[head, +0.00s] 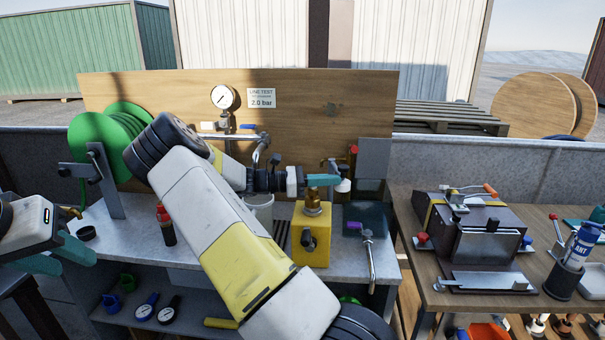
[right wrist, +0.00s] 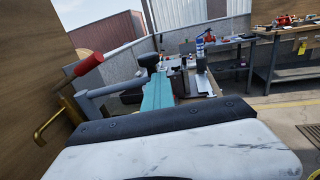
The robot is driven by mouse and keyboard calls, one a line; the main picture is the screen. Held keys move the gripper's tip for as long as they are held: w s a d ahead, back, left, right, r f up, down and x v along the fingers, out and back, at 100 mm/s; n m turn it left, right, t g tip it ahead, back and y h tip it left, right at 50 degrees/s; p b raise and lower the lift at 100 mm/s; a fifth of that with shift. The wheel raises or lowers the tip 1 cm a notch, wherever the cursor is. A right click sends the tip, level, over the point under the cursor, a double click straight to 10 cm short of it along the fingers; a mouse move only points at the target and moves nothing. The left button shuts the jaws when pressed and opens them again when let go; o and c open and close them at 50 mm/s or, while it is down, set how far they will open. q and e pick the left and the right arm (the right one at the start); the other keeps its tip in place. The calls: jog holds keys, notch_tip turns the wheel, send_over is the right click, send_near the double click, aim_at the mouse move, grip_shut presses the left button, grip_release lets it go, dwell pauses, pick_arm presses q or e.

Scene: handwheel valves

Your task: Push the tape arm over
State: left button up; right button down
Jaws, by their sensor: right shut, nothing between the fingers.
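I cannot single out the tape arm with certainty. A red-handled lever (right wrist: 88,64) stands at the left of the right wrist view, near a brass pipe (right wrist: 52,122) and a grey bar. A small red knob (head: 353,149) shows on the wooden board in the head view. My right gripper (head: 334,181) is shut and empty in front of the board, above and beside the yellow block (head: 311,240). Its teal fingers (right wrist: 158,92) lie right of the lever, apart from it in the picture. My left gripper (head: 70,256) is open and empty at the far left.
A green reel (head: 98,145) stands left of the wooden board (head: 290,112), which carries a pressure gauge (head: 224,97). My right arm hides much of the grey bench (head: 130,238). A wooden table (head: 440,300) at right holds a dark machine (head: 475,225) and a blue can (head: 582,243).

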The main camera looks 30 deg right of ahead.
jog(key=shift+w, duration=0.15)
jog(key=shift+w+a+r, duration=0.1)
jog(key=shift+w+a, duration=0.4)
jog(key=shift+a, duration=0.15)
jog(key=shift+w+a, duration=0.45)
jog(key=shift+a, duration=0.2)
pick_arm(q)
jog(key=shift+s, duration=0.15)
pick_arm(e)
jog(key=shift+w+a, duration=0.25)
jog(key=shift+a, duration=0.25)
pick_arm(q)
jog(key=shift+w, duration=0.2)
pick_arm(e)
jog(key=v, duration=0.7)
jog(key=shift+s+a, duration=0.3)
jog(key=shift+a, duration=0.1)
pick_arm(q)
jog(key=shift+c, duration=0.5)
